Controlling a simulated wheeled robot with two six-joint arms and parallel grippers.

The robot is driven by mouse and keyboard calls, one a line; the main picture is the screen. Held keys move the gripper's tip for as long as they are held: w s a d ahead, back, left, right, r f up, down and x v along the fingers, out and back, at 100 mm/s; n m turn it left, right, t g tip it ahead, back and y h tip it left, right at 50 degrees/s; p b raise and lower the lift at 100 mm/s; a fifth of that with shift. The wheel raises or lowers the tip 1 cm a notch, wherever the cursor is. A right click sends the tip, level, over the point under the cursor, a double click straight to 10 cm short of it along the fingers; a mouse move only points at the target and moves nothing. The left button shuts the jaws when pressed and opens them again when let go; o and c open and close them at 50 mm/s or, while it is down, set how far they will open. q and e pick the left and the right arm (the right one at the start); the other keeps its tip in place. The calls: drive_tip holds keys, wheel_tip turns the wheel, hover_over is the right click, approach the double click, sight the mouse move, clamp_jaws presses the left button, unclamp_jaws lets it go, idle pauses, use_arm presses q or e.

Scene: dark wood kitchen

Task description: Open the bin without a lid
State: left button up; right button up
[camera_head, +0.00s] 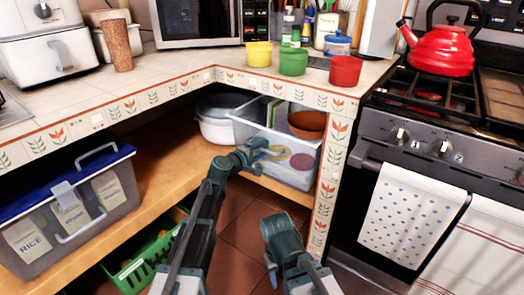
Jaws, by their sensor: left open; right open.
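The clear plastic bin without a lid (301,176) stands on the wooden shelf under the counter, right of centre. A brown bowl (308,124) and flat colourful items show in or through it. My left gripper (262,147) is open and overlaps the bin's left front side; I cannot tell if it touches. My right gripper (271,268) is low in the middle, over the floor, apart from the bin; its fingers are hard to make out. Another clear bin (75,215) at left has a blue lid (65,180) and holds labelled packs, one reading RICE.
A white pot (215,130) sits just left of the lidless bin. A green crate (140,270) is below the shelf. The tiled counter edge (150,97) overhangs the shelf. The counter's end post (328,190) and the oven (425,155) bound the right side.

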use_arm(q)
clamp_jaws()
idle(1.4)
